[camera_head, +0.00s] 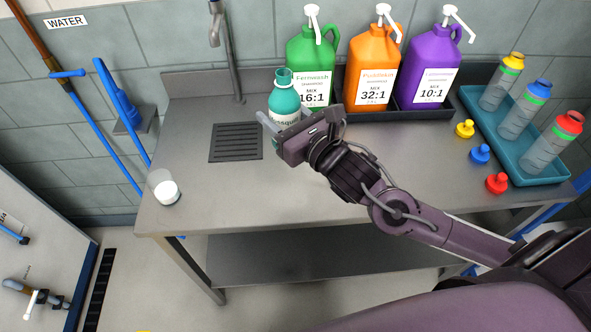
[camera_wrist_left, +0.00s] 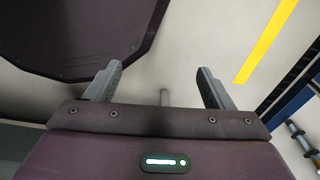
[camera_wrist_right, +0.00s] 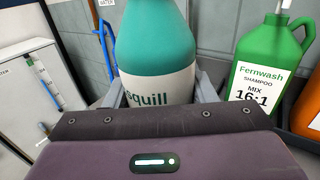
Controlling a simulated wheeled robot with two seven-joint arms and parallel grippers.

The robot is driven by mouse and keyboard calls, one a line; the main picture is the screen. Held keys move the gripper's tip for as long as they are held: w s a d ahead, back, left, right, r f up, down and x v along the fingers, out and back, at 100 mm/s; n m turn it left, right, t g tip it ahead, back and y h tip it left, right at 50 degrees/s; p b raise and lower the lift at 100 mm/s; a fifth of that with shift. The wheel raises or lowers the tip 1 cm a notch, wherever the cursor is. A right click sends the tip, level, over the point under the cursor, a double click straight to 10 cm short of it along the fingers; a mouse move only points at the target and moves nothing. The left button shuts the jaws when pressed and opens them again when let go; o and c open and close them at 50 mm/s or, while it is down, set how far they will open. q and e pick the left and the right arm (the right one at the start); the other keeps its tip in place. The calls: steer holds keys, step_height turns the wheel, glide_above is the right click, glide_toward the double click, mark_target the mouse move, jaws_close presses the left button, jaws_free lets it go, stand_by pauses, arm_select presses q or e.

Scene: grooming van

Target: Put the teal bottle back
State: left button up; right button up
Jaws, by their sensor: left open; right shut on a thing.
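The teal bottle (camera_head: 284,98) has a white label and stands upright in the head view, in front of the green jug and right of the drain grate. My right gripper (camera_head: 272,128) is shut on the teal bottle; in the right wrist view the bottle (camera_wrist_right: 157,50) sits between its fingers. The bottle's lower part is hidden by the gripper, so I cannot tell whether it touches the counter. My left gripper (camera_wrist_left: 162,88) is open and empty above the floor in the left wrist view. It does not show in the head view.
Green (camera_head: 309,53), orange (camera_head: 372,58) and purple (camera_head: 431,62) pump jugs stand in a dark tray at the back. A teal tray (camera_head: 546,172) with several clear bottles is at right, with loose caps beside it. A small cup (camera_head: 166,193) stands at the counter's left corner.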

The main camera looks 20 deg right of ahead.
steer(key=shift+w+d+r+n+g+y, duration=0.2)
steer(key=shift+w+r+n+y, duration=0.15)
steer(key=shift+r+y, duration=0.15)
steer(key=shift+w+d+r+n+g+y, duration=0.1)
steer(key=shift+w+r+n+g+y, duration=0.1)
steer(key=shift+w+r+n+y, duration=0.25)
steer(key=shift+g+y, duration=0.3)
steer(key=shift+y, duration=0.15)
steer(key=shift+w+a+f+p, duration=0.15)
steer(key=shift+f+p, duration=0.55)
steer(key=shift+f, duration=4.1)
steer(key=shift+s+a+f+p, duration=0.15)
steer(key=shift+f+p, duration=0.5)
steer(key=shift+f, duration=4.1)
steer(key=shift+w, duration=0.1)
steer(key=shift+f, duration=0.2)
steer(key=o, duration=1.1)
